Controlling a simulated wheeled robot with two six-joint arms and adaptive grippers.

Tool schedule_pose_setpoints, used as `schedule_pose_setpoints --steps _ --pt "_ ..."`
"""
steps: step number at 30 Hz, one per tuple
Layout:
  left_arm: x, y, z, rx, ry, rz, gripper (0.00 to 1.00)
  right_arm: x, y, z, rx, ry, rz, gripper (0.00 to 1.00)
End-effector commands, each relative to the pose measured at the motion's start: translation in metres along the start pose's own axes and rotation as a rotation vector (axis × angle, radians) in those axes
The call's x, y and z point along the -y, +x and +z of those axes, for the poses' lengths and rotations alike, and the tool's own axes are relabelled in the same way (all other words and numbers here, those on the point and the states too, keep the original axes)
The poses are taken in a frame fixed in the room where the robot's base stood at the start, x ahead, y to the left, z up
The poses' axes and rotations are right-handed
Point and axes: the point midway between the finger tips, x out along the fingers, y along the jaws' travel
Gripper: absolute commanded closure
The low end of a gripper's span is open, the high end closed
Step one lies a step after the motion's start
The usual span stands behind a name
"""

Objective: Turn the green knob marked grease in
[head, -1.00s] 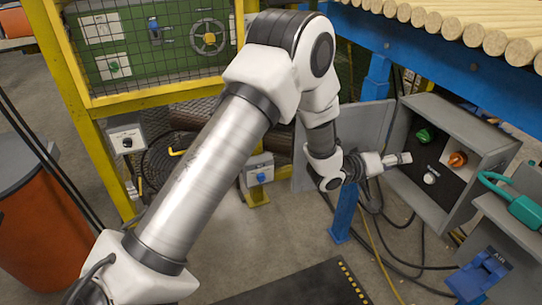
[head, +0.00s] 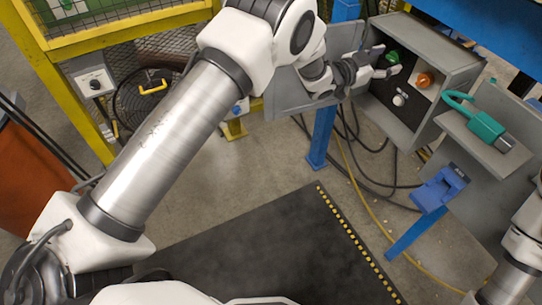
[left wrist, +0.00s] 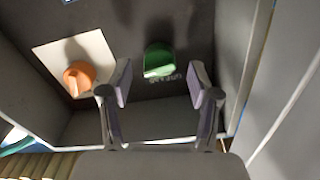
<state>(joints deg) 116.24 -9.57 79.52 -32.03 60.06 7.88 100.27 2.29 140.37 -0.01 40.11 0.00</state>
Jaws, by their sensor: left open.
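The green knob (head: 394,57) sits on the black panel inside an open grey box. In the left wrist view the green knob (left wrist: 158,60) lies just beyond the fingertips, nearly centred between them, with small pale lettering beside it that I cannot read surely. My left gripper (head: 388,60) is open at the box front, its fingers pointing at the knob. In the left wrist view the open fingers of my left gripper (left wrist: 160,84) have nothing between them; I cannot tell any contact with the knob. My right gripper is out of view; only part of my right arm shows.
An orange knob (head: 425,79) on a pale plate (left wrist: 97,47) and a white knob (head: 400,99) share the panel. The box walls (head: 452,92) stand close around. A blue holder (head: 440,188) stands below.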

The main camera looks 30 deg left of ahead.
Motion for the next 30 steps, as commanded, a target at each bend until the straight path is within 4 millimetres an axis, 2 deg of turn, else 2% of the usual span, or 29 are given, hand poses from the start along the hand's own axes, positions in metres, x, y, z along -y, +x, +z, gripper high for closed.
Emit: schedule_pose_setpoints --steps 2,4,11,12,21,30 --pt "-0.001 0.019 0.000 -0.003 0.001 0.001 0.38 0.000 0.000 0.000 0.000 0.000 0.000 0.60" --pt "0.001 0.016 -0.003 0.001 -0.147 -0.001 0.38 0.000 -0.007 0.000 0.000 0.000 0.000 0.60" --pt "0.000 0.015 0.000 0.000 -0.590 -0.001 0.38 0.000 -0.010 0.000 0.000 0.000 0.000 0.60" --pt "0.001 0.010 -0.001 0.002 -0.634 -0.002 0.38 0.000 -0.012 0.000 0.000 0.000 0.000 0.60" --pt "0.002 -0.065 -0.002 0.002 -0.626 -0.004 0.38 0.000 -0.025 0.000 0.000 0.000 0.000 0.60" --pt "-0.004 -0.113 0.046 0.214 -0.653 -0.136 0.38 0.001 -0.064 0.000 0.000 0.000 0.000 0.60"
